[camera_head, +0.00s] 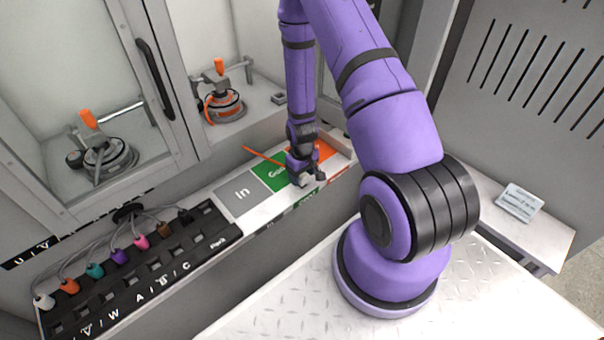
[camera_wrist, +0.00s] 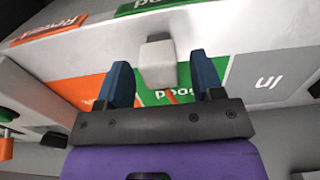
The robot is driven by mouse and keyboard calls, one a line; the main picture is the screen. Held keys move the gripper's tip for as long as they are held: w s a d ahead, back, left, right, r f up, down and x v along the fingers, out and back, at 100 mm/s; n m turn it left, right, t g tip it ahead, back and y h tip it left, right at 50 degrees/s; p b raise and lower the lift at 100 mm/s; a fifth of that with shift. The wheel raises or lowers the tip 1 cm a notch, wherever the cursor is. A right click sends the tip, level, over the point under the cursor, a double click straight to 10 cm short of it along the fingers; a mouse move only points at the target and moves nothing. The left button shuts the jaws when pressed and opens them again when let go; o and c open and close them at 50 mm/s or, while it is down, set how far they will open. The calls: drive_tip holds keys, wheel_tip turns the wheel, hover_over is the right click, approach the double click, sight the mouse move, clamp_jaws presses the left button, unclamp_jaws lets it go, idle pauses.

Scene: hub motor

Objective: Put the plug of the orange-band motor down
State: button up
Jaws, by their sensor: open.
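The plug (camera_wrist: 158,62) is a pale grey block with an orange cable. In the wrist view it sits between my gripper's (camera_wrist: 163,76) two blue fingers, which are open with a gap on each side. Behind it is the green "Good" panel (camera_wrist: 222,66); I cannot tell exactly how it touches the panel. In the head view my gripper (camera_head: 307,174) is low over the ledge at the green panel (camera_head: 271,176), and the orange cable (camera_head: 262,156) runs left from it. The orange-band motor (camera_head: 226,107) sits in the right-hand bay under an orange-handled clamp.
A grey "In" panel (camera_head: 240,194) lies left of the green one, an orange panel (camera_head: 326,151) right. A black socket strip (camera_head: 150,265) with several coloured plugs is at lower left. Another motor (camera_head: 104,155) is behind the left cabinet door (camera_head: 150,85).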

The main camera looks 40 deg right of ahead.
drive_tip(key=s+a+r+t, duration=0.1)
drive_tip(key=a+r, duration=0.1)
drive_tip(key=r, duration=1.1)
drive_tip(key=s+a+r+t, duration=0.1)
drive_tip(key=a+r, duration=0.1)
drive_tip(key=r, duration=1)
drive_tip(key=s+a+r+t, duration=0.1)
drive_tip(key=a+r, duration=0.2)
drive_tip(key=r, duration=1)
drive_tip(key=s+a+r+t, duration=0.1)
drive_tip(key=s+a+r, duration=0.1)
drive_tip(key=s+r, duration=0.5)
drive_tip(key=s+a+r+t, duration=0.1)
drive_tip(key=s+a+r, duration=0.2)
drive_tip(key=s+r, duration=0.3)
drive_tip(key=s, duration=0.2)
drive_tip(key=shift+s+a+r, duration=0.15)
drive_tip(key=shift+s+r, duration=0.2)
drive_tip(key=shift+r, duration=0.05)
